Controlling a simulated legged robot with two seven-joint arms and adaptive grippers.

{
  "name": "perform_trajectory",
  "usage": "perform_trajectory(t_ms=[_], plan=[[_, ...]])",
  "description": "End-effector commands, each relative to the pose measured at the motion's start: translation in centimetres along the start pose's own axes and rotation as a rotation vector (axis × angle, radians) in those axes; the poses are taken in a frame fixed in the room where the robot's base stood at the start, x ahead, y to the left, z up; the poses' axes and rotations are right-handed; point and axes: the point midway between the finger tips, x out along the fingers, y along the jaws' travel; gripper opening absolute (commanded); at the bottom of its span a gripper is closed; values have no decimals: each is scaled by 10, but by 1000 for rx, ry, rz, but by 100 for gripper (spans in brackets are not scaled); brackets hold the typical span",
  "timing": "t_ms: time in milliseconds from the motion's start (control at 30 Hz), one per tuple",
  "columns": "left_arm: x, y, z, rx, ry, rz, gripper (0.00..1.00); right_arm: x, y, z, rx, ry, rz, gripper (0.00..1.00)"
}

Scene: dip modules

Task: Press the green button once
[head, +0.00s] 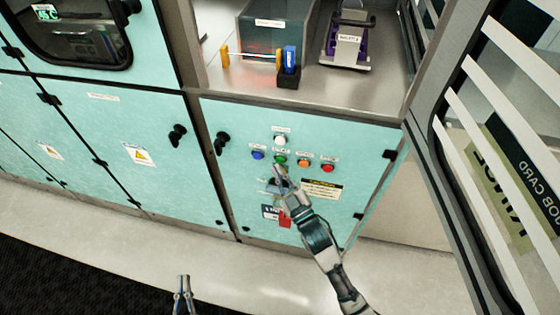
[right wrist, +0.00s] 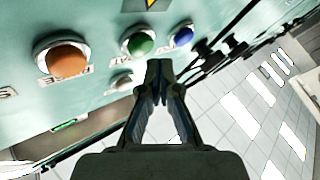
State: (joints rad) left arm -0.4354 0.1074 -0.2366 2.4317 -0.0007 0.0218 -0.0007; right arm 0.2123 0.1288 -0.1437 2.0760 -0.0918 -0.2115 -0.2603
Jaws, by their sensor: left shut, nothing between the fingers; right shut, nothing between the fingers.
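The green button (head: 280,159) sits on the teal cabinet panel, in a cluster with other coloured buttons. In the right wrist view the green button (right wrist: 141,42) is just above and left of my fingertips. My right gripper (head: 279,171) is shut and empty, with its tip just below the green button in the head view. In the right wrist view the right gripper (right wrist: 158,68) points toward the panel; I cannot tell whether it touches. My left gripper (head: 183,278) is shut and empty, low in the head view, away from the panel.
Beside the green button are a blue button (head: 257,155), a white button (head: 281,141), an orange button (head: 303,165) and a red button (head: 327,168). A black knob (head: 221,143) is left of them. A counter (head: 345,82) with a grey bin (head: 270,28) is above.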

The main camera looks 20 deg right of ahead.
Motion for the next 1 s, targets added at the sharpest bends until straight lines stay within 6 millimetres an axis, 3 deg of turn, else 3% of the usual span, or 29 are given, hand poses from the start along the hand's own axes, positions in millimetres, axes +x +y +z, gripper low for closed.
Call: perform_trajectory(t_ms=[367,1000], plan=[[0,0,-2,0,2,0,0,-2,-2,-2,1,0,0,0],[6,1,-24,5,22,3,0,-36,-26,-26,1,0,0,0]])
